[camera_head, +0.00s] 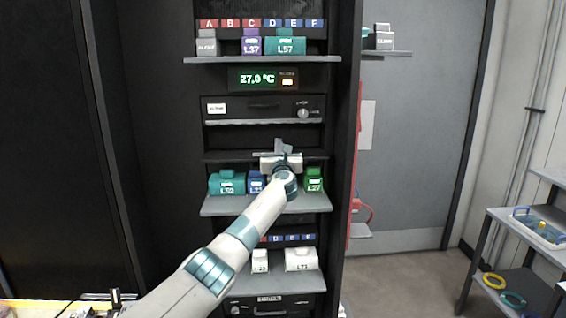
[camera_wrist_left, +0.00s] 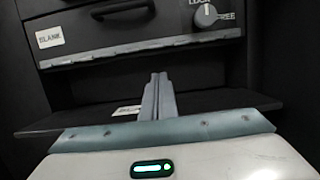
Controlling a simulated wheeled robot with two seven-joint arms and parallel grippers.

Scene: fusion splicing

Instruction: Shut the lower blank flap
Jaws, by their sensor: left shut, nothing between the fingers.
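The lower blank flap (camera_head: 222,157) is a dark plate standing out roughly level from the rack, below a dark opening. In the left wrist view the flap (camera_wrist_left: 240,100) spans the picture, and a white label on it is partly hidden. My left gripper (camera_head: 283,146) is shut and empty, in front of the opening. In the left wrist view its fingers (camera_wrist_left: 157,95) overlap the flap and opening; I cannot tell whether they touch the flap. My right gripper is not in view.
Above is a closed blank panel (camera_head: 262,104) with a handle and a knob (camera_head: 303,113). A shelf (camera_head: 240,208) below the flap holds teal, blue and green modules. An upper shelf (camera_head: 220,60) holds more modules. A lower shelf (camera_head: 290,285) holds white ones.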

